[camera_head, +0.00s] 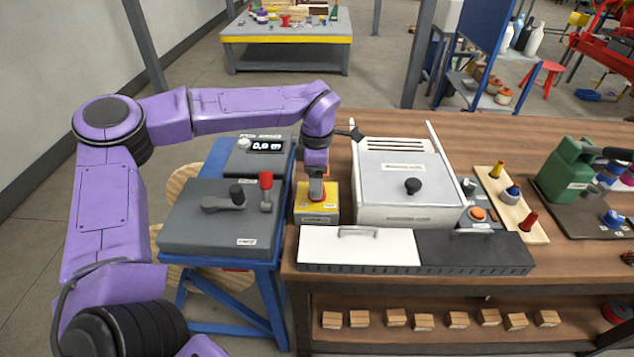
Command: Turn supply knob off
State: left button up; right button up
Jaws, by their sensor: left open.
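A small yellow box (303,205) with a grey front stands at the left edge of the wooden bench. My left arm arches over from the left, and my left gripper (316,192) points down at the top of this box. The gripper is open, its fingers at or just above the box top. A small reddish part shows between them; I cannot tell whether it is the supply knob or whether the fingers touch it. The knob's setting is hidden. The box's label is too small to read. My right gripper is out of view.
Left of the box, a grey console (215,232) carries a lever and a red-handled switch (266,188), near a digital display (267,146). A white lidded unit (408,210) stands close on the right. A white and black panel (357,248) lies in front.

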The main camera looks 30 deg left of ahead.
pick_arm(q)
jog(key=shift+w+f, duration=0.2)
jog(key=shift+f, duration=0.4)
jog(key=shift+w+f, duration=0.15)
jog(key=shift+f, duration=0.45)
jog(key=shift+s, duration=0.35)
jog(key=shift+w, duration=0.15)
jog(key=c, duration=1.1)
jog(key=shift+o, duration=0.2)
